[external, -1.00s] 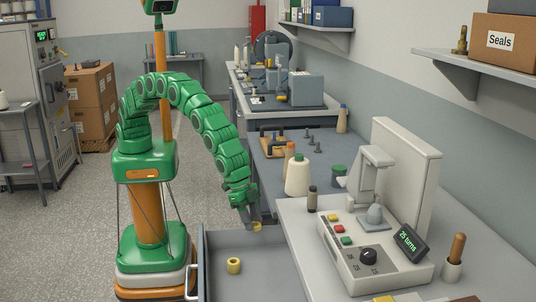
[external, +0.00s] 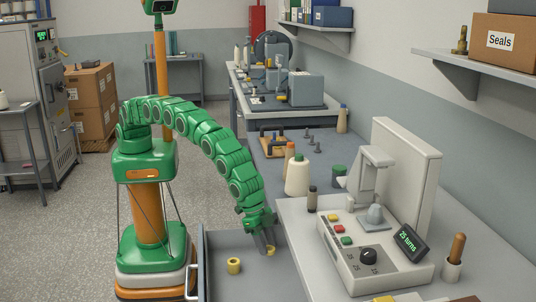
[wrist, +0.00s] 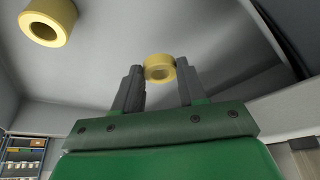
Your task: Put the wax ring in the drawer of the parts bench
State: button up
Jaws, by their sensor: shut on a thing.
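A yellow wax ring (external: 271,250) is between the fingertips of my gripper (external: 266,246). In the wrist view the ring (wrist: 158,60) sits at the tips of the two grey fingers (wrist: 159,82), which are shut on it. The drawer (external: 222,243) of the parts bench (external: 262,166) is pulled open, and my gripper holds the ring over or within its right part. I cannot tell whether the ring touches the drawer floor. A second, similar yellow ring (external: 233,267) lies in the drawer to the left; it also shows in the wrist view (wrist: 62,14).
A winding machine (external: 350,262) with a "25 turns" display stands on the bench to the right. A white thread cone (external: 297,178) and a dark small bottle (external: 312,199) stand near the bench edge beside my arm. The drawer floor around the second ring is clear.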

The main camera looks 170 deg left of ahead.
aim_at(269, 263)
jog(key=shift+w+a+f, duration=0.3)
jog(key=shift+w+f, duration=0.2)
jog(key=shift+f, duration=1.65)
jog(key=shift+f, duration=0.1)
jog(key=o, duration=1)
jog(key=v, duration=1.2)
